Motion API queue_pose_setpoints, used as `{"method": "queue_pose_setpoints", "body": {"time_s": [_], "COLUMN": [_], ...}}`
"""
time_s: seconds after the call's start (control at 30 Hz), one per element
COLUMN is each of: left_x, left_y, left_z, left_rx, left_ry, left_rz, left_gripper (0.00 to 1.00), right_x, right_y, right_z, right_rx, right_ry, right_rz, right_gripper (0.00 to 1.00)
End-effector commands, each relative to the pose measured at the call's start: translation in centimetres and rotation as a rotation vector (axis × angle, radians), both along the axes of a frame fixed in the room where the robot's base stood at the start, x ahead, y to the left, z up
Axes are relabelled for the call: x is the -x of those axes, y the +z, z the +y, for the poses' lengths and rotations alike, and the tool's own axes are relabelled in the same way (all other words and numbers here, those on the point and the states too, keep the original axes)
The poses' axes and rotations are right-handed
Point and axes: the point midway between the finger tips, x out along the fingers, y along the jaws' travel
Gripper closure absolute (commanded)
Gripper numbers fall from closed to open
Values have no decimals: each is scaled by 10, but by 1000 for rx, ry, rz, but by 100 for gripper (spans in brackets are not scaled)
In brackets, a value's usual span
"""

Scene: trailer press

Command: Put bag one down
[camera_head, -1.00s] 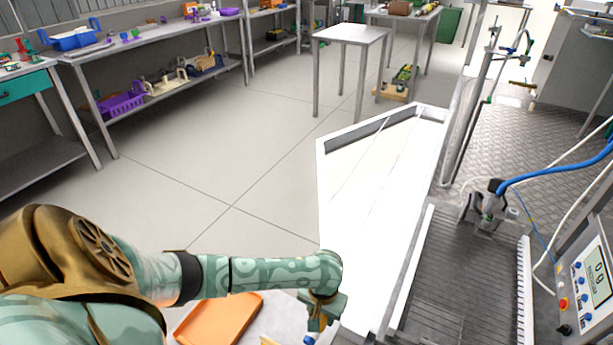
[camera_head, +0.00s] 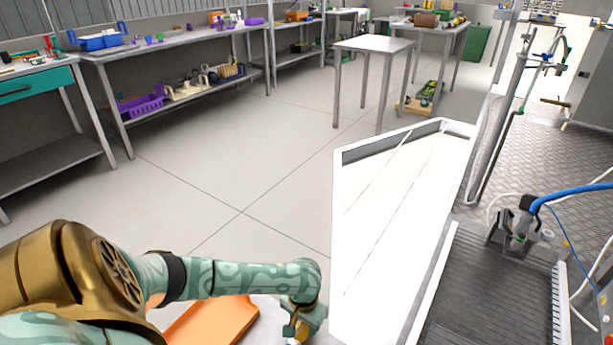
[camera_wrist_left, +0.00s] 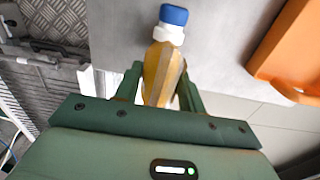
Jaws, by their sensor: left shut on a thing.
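My left gripper (camera_head: 300,328) is low at the bottom edge of the head view. In the left wrist view the gripper (camera_wrist_left: 160,80) is shut on an amber bag (camera_wrist_left: 158,62) with a white neck and a blue cap (camera_wrist_left: 173,15). The cap points away from the gripper. A grey surface (camera_wrist_left: 110,30) shows behind the bag; I cannot tell whether the bag touches it. In the head view the bag is mostly hidden at the frame's edge. My right gripper is not in view.
An orange tray (camera_head: 225,315) lies left of the gripper; it also shows in the left wrist view (camera_wrist_left: 290,50). A long white panel (camera_head: 385,240) is to the right, then dark ribbed decking (camera_head: 490,300). A small table (camera_head: 375,46) stands farther back. Open floor lies at centre left.

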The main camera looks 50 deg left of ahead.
Motion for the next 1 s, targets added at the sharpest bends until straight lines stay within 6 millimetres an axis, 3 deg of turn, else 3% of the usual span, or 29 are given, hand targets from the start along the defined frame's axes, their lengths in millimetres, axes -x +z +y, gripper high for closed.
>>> {"method": "queue_pose_setpoints", "body": {"time_s": [0.27, 0.3, 0.37, 0.4, 0.73, 1.0], "left_x": [-1, 0, 0, 0, -1, -3], "left_y": [-1, -3, -2, -2, 3, 70], "left_z": [0, 0, 0, 0, 0, 0], "left_rx": [0, 1, 1, 1, -1, 0], "left_ry": [0, 0, -1, -1, -1, -1], "left_rz": [-2, -1, -1, -1, -3, -13], "left_gripper": [100, 58, 41, 39, 39, 39], "right_x": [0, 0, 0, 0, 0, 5], "right_y": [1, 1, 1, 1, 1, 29], "right_z": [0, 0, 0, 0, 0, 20], "right_rx": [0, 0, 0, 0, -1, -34], "right_ry": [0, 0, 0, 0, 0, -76], "right_rz": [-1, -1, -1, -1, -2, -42], "right_gripper": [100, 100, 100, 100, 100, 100]}}
